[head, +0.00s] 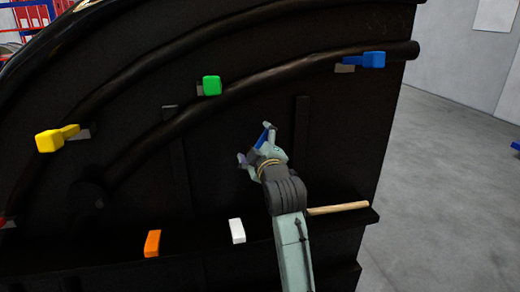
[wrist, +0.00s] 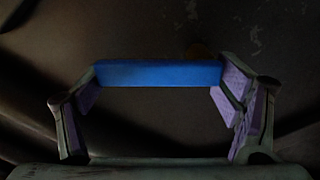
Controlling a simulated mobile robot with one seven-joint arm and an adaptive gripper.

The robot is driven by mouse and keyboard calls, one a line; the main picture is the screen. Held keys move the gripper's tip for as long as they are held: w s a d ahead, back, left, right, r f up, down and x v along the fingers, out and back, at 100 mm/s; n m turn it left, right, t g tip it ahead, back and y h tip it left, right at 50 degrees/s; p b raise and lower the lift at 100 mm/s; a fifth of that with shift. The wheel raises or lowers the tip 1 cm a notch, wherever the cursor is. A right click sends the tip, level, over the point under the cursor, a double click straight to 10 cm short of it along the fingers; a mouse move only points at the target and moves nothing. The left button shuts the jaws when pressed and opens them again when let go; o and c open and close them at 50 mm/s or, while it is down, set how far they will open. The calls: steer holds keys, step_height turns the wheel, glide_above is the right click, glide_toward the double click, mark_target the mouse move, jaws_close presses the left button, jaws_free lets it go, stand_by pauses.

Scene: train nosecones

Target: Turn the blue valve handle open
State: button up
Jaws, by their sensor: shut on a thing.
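A blue handle (head: 264,137) shows between my gripper's fingers in front of the black panel in the head view. In the wrist view it is a blue bar (wrist: 158,73) lying crosswise, its two ends at the two purple-padded fingertips. My gripper (head: 256,142) is shut on this blue handle, with the fingers spread to its length. Where the handle joins the panel is hidden. A second blue handle (head: 367,60) sits at the panel's upper right, on a grey stub, away from my gripper. I cannot tell from the frames which blue handle is the valve handle meant.
The black panel (head: 235,130) also carries green (head: 212,85), yellow (head: 54,138), orange (head: 152,243) and white (head: 237,231) handles. A curved black pipe (head: 290,72) runs above my gripper. A wooden stick (head: 338,208) lies on the ledge. Grey floor (head: 455,170) is open at right.

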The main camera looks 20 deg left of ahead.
steer(key=n, duration=0.2)
steer(key=a+n+b, duration=0.1)
steer(key=n, duration=0.1)
steer(key=s+n+b, duration=0.1)
steer(key=n, duration=0.1)
steer(key=shift+a+r+n, duration=0.25)
steer(key=shift+r+n, duration=0.05)
stand_by(0.4)
steer(key=o, duration=1.6)
steer(key=shift+s+a, duration=0.1)
steer(key=shift+f, duration=0.1)
steer(key=shift+s, duration=0.1)
steer(key=v, duration=1.1)
steer(key=shift+s+d, duration=0.25)
steer(key=shift+s, duration=0.05)
